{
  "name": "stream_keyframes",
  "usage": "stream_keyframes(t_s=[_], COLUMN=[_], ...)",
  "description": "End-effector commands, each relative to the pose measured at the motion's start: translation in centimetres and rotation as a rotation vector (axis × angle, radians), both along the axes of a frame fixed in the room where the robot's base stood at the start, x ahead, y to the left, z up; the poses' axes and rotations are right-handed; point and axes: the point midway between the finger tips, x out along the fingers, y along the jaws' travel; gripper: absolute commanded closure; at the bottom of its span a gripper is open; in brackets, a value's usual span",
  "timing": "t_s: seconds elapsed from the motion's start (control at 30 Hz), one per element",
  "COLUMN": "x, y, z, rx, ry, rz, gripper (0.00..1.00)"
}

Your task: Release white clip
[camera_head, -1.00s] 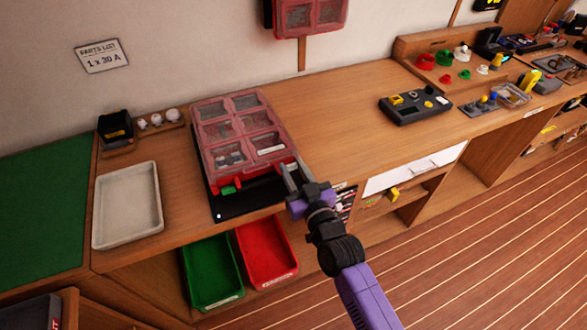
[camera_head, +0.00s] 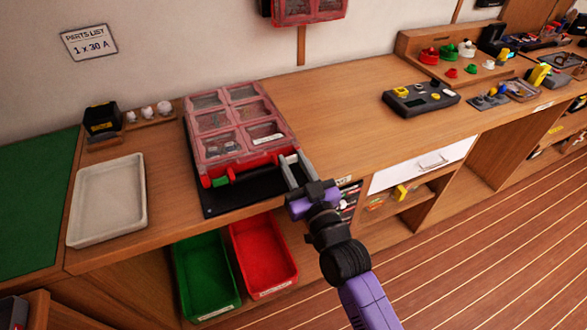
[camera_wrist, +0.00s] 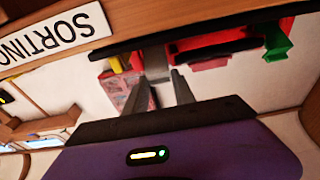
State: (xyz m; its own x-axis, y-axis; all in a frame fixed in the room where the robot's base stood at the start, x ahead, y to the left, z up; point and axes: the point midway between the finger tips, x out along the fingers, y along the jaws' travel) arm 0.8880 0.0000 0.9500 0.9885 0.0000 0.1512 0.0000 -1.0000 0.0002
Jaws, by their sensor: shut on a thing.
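A red parts case (camera_head: 262,165) with a clear compartment lid (camera_head: 213,122) lies on a black mat (camera_head: 225,203) on the bench. A green clip (camera_head: 220,181) is at its front left; it also shows at the right in the wrist view (camera_wrist: 276,42). My gripper (camera_head: 288,168) is at the case's front right corner. In the wrist view its two grey fingers (camera_wrist: 160,92) reach to a pale clip (camera_wrist: 156,66) on the case front and are shut on it. The fingers partly hide this clip, and whether it is latched cannot be told. The lid looks down.
A beige tray (camera_head: 108,240) stands left of the case. Green (camera_head: 207,275) and red (camera_head: 264,256) bins sit below the bench edge. A black device (camera_head: 420,97) lies to the right, with clear bench top between. A sorting label (camera_wrist: 45,38) shows in the wrist view.

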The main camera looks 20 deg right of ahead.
Motion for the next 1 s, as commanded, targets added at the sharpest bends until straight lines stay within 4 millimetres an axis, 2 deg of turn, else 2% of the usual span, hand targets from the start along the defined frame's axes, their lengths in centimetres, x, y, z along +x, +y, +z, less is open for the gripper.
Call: stream_keyframes(t_s=[0.33, 0.37, 0.43, 0.47, 0.8, 1.0], x=[0.0, 0.0, 0.0, 0.0, -0.3, -2.6], y=[0.0, 0.0, 0.0, 0.0, 0.0, 0.0], z=[0.0, 0.0, 0.0, 0.0, -0.1, -0.7], rx=[0.000, 0.000, 0.000, 0.000, 0.000, 0.001], ry=[-0.003, -0.003, -0.002, -0.002, -0.001, 0.000], rz=[0.000, 0.000, 0.000, 0.000, 0.000, 0.001], gripper=[1.00, 0.63, 0.50, 0.47, 0.47, 0.47])
